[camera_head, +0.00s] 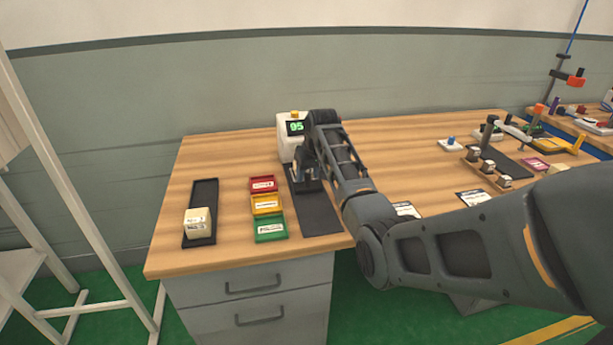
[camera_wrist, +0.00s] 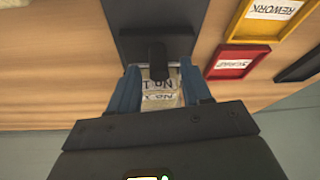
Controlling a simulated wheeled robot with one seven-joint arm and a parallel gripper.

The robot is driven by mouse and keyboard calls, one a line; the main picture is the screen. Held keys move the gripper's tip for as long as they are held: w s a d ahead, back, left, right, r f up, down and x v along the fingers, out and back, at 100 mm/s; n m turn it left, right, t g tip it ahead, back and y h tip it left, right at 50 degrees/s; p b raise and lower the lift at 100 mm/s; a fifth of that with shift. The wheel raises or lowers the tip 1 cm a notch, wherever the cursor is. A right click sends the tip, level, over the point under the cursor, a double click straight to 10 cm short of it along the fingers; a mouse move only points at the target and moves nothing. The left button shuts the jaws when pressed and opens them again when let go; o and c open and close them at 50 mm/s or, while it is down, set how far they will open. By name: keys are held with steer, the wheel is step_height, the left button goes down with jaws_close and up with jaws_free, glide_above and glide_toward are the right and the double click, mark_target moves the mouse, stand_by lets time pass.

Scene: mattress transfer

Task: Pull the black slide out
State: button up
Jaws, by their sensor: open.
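The black slide (camera_head: 308,187) is in front of the white machine (camera_head: 285,132) with a green "05" display; my gripper and arm partly hide it. In the wrist view its dark front wall (camera_wrist: 130,48) has a black handle (camera_wrist: 158,62) standing up from it. Pale labelled blocks (camera_wrist: 158,88) lie behind that wall. My gripper (camera_wrist: 160,74) is open and points down, with one blue finger on each side of the handle and apart from it. In the head view my gripper (camera_head: 305,176) is low over the slide.
A flat black strip (camera_head: 318,215) runs from the slide to the desk's front edge and is clear. Red (camera_head: 263,185), yellow (camera_head: 266,203) and green (camera_head: 270,228) trays stand left of it.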

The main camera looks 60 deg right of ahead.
steer(key=shift+x, duration=1.05)
jaws_close()
